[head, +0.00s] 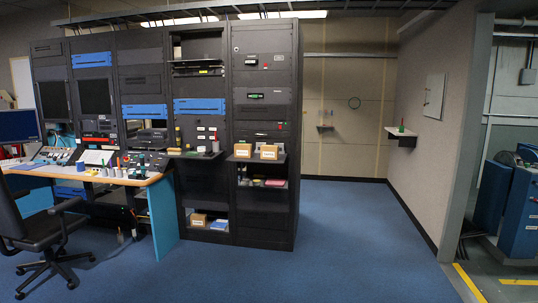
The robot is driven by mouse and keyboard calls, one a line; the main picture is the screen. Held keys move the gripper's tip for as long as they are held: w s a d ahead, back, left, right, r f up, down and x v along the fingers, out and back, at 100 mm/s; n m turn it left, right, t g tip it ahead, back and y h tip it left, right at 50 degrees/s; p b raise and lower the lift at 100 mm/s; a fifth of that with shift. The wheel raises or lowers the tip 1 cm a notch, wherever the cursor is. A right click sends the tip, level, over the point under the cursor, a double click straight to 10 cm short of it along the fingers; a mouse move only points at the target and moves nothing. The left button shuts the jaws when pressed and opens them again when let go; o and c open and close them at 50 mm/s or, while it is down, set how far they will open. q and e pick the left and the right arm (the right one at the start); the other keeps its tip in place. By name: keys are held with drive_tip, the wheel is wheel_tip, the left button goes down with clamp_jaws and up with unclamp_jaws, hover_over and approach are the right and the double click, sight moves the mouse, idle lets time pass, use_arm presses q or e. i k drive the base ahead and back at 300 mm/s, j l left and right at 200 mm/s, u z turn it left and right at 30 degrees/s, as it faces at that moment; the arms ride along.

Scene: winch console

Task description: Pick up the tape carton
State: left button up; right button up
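Two small tan cartons with white labels, a left one (243,151) and a right one (269,152), sit side by side on a black shelf jutting from the rack front. A third tan carton (198,219) stands in a low rack bay. I cannot read which of them is the tape carton. All are some distance away. Neither of my grippers shows in the head view.
A tall black equipment rack (265,95) holds the shelves. A console desk (100,178) with small items and a black chair (50,225) stand at the left. Blue carpet (300,262) is clear before and right of the rack. A wall shelf (402,134) is farther right.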

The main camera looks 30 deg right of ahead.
sight(267, 151)
drive_tip(key=i+l+z, duration=0.25)
drive_tip(key=i, duration=0.15)
drive_tip(key=i+l+z, duration=0.25)
drive_tip(key=i, duration=0.8)
drive_tip(key=i+z, duration=0.25)
drive_tip(key=i, duration=0.8)
